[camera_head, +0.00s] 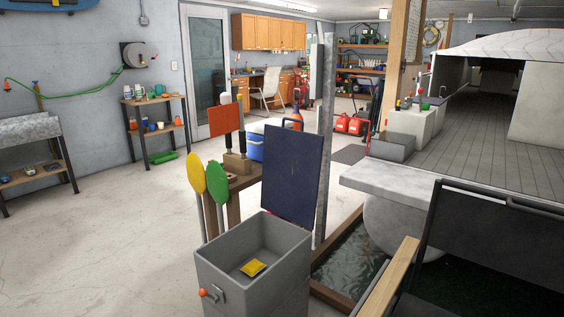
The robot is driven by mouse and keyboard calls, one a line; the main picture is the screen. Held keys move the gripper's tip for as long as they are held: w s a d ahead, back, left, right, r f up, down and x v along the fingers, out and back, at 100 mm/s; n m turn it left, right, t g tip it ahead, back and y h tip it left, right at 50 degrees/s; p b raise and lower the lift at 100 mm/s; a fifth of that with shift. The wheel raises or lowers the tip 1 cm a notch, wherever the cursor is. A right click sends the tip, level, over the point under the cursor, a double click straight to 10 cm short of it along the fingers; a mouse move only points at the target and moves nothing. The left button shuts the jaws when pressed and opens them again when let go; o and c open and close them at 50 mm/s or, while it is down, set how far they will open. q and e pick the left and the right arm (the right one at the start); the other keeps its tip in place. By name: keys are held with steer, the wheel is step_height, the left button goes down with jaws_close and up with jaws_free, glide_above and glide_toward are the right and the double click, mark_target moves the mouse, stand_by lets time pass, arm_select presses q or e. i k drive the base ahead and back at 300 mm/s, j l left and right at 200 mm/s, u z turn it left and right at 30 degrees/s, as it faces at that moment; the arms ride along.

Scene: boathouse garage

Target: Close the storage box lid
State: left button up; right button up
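The grey storage box (256,284) stands on the floor at the bottom middle of the head view. Its dark blue lid (293,177) stands upright at the box's back right side, so the box is open. A yellow item (253,268) lies on the box floor. A latch with an orange-red knob (209,294) is on the box's front wall. Neither of my grippers shows in this view.
A yellow paddle (196,172) and a green paddle (216,180) stand just left of the box, near a small wooden table (233,205). A wood-framed water basin (350,262) lies to the right. The concrete floor on the left is clear.

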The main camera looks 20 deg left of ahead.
mark_target(291, 157)
steer(key=i+j+z, duration=0.25)
steer(key=j, duration=0.3)
steer(key=j+z, duration=0.25)
steer(key=j, duration=0.35)
steer(key=j+z, duration=0.2)
steer(key=j, duration=0.4)
